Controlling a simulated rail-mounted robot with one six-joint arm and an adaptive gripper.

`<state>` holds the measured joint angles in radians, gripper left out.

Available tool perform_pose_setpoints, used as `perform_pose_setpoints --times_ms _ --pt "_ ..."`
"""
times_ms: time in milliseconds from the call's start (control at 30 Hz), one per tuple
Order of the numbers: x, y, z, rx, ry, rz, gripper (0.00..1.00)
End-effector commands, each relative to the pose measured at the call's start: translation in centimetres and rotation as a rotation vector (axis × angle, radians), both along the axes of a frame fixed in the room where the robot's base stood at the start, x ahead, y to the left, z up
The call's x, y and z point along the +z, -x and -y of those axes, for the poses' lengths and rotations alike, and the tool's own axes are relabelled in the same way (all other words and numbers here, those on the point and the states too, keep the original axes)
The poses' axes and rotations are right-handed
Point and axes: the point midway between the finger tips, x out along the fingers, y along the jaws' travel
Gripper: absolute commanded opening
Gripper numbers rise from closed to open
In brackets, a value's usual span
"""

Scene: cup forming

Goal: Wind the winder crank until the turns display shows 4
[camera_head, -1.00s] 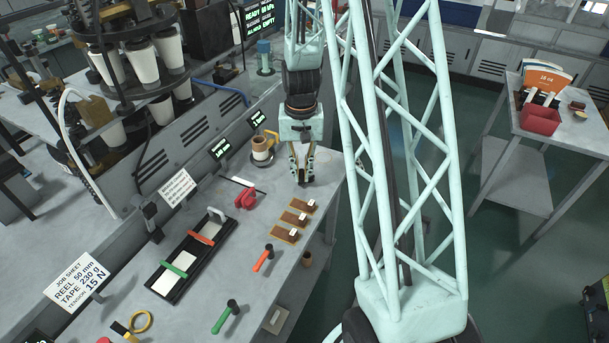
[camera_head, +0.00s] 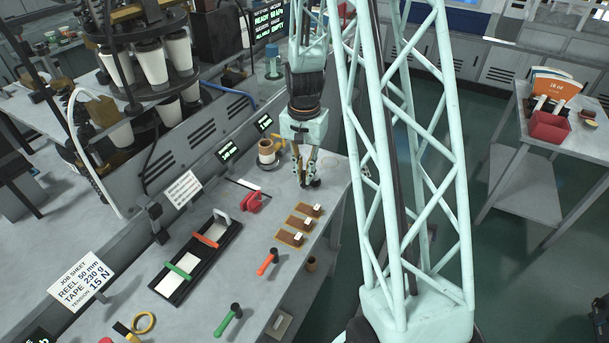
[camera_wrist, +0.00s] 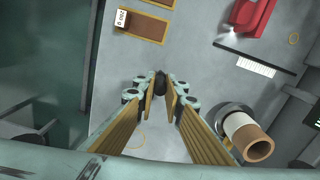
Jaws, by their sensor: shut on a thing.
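My gripper (camera_head: 309,184) is low over the bench, right of the tan paper roll (camera_head: 268,150). In the wrist view its fingertips (camera_wrist: 161,88) close around a small black knob (camera_wrist: 160,78), which looks like the winder crank handle. The rest of the crank is hidden by the fingers. The roll also shows in the wrist view (camera_wrist: 247,137), standing on a round base beside the fingers. Two small dark displays with green text, a nearer one (camera_head: 228,150) and a farther one (camera_head: 264,123), stand behind the roll. Their text is too small to read, and I cannot tell which shows turns.
A red clamp-like tool (camera_head: 254,203) and brown sample boards (camera_head: 291,238) lie nearer on the bench. A black tray (camera_head: 190,270) with green and orange bars is at left. The bench's right edge is close to my gripper. A red bin (camera_head: 550,127) stands on a side table.

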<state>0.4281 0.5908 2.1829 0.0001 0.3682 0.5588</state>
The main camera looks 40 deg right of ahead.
Motion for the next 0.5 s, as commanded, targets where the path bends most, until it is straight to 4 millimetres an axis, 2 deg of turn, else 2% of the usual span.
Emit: perform_pose_setpoints --times_ms 100,133,267,500 --pt "0.02 -0.06 0.02 0.001 0.000 0.001 0.00" --pt "0.02 -0.06 0.02 0.001 0.000 0.001 0.12" --pt "0.02 -0.05 0.03 0.001 0.000 0.001 0.23" --pt "0.01 -0.02 0.02 0.001 0.001 0.001 0.24"
